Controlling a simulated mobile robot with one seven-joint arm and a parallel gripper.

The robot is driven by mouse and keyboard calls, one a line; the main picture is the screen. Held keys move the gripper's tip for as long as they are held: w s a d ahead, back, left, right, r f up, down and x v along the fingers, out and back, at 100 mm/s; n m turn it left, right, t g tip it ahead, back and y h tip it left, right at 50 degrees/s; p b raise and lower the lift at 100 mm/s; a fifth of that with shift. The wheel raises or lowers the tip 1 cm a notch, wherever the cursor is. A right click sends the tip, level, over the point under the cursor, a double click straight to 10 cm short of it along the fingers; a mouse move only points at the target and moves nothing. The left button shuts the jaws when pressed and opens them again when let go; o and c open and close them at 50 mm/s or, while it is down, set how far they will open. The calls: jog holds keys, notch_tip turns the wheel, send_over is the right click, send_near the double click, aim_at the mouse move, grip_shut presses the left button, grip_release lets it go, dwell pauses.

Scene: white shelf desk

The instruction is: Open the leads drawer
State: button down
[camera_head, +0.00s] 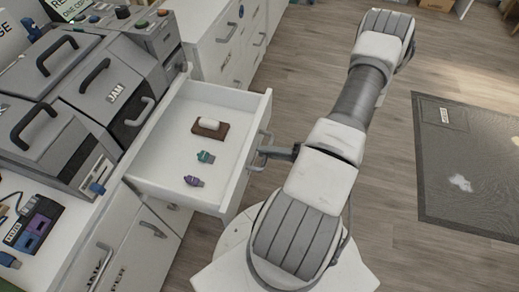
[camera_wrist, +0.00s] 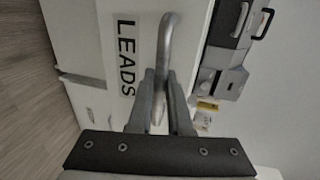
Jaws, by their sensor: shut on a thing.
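The leads drawer (camera_head: 170,157) is pulled well out of the white desk in the head view, its inside open to view. Its front, lettered LEADS (camera_wrist: 126,55), fills the middle of the wrist view. My gripper (camera_wrist: 160,95) is shut on the drawer's grey metal handle (camera_wrist: 166,45), one finger on each side of it. In the head view my gripper (camera_head: 268,153) meets the handle (camera_head: 258,150) at the drawer's right side. Inside lie a brown block with a white top (camera_head: 210,127), a teal connector (camera_head: 205,157) and a purple connector (camera_head: 193,181).
Grey machines with dark handles, one marked JAM (camera_head: 115,93), stand on the desk left of the drawer. Closed drawers (camera_head: 228,35) are behind it. A dark mat (camera_head: 465,160) lies on the wooden floor at right. Floor between my arm and the mat is clear.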

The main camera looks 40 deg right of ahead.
dwell(0.3)
jog(key=c, duration=0.8)
grip_release()
jog(key=shift+c, duration=0.2)
jog(key=shift+s+d, duration=0.1)
jog(key=p+v, duration=0.2)
jog(key=v, duration=1.5)
jog(key=shift+s+r, duration=0.1)
